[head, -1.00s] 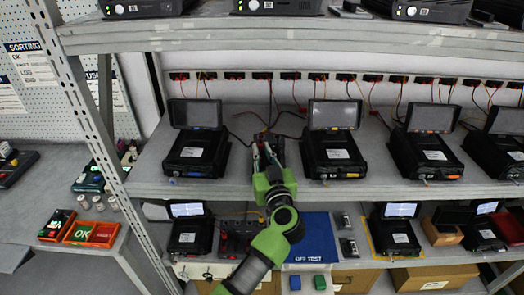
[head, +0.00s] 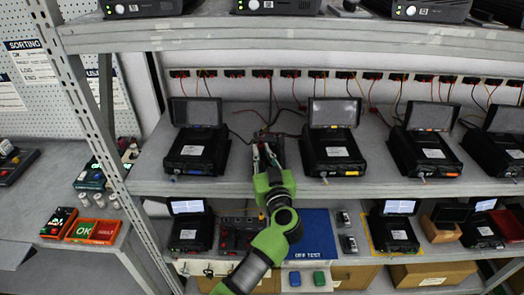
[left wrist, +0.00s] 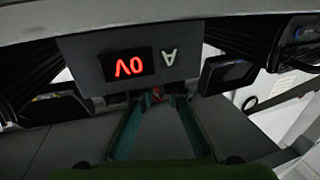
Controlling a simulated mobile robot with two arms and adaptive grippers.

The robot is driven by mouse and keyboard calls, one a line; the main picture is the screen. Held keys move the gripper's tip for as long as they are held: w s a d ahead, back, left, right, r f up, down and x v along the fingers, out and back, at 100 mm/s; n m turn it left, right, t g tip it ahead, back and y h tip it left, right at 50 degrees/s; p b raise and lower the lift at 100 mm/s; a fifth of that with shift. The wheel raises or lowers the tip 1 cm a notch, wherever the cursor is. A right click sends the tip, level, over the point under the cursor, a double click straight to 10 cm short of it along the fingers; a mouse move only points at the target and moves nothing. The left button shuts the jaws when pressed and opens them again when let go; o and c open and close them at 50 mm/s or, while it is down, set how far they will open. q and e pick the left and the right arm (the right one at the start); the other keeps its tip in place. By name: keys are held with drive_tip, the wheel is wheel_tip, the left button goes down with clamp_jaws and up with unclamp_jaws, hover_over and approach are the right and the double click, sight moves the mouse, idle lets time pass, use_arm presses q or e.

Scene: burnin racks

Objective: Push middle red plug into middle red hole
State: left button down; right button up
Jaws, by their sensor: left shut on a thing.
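My left gripper (head: 265,152) reaches over the middle shelf between two black devices. In the left wrist view its two long fingers (left wrist: 157,108) converge just below a grey panel (left wrist: 90,62) with a red lit "0V" display. A small red piece (left wrist: 157,94), apparently the plug, shows between the fingertips, and the gripper is shut on it. It is close to the panel's lower edge; I cannot tell whether it touches or enters a hole. The middle red hole cannot be made out. My right gripper is in neither view.
A black device (head: 198,150) stands left of my gripper and another (head: 331,152) stands right. Red and dark cables hang from the row of sockets behind. The upper shelf (head: 300,34) is overhead; a blue mat (head: 312,232) lies on the lower shelf.

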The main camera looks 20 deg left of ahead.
use_arm(q)
drive_tip(key=shift+f, duration=0.2)
drive_tip(key=c, duration=1.9)
unclamp_jaws()
drive_tip(key=shift+s, duration=0.1)
drive_tip(key=o, duration=0.4)
drive_tip(key=shift+s+a, duration=0.1)
drive_tip(key=shift+w+d+r+p, duration=0.1)
drive_tip(key=shift+r+p, duration=0.4)
drive_tip(key=shift+r, duration=0.25)
drive_tip(key=shift+w+d+r+p, duration=0.1)
drive_tip(key=shift+r+p, duration=0.35)
drive_tip(key=shift+r, duration=0.25)
drive_tip(key=shift+a+r, duration=0.1)
drive_tip(key=shift+r, duration=1.25)
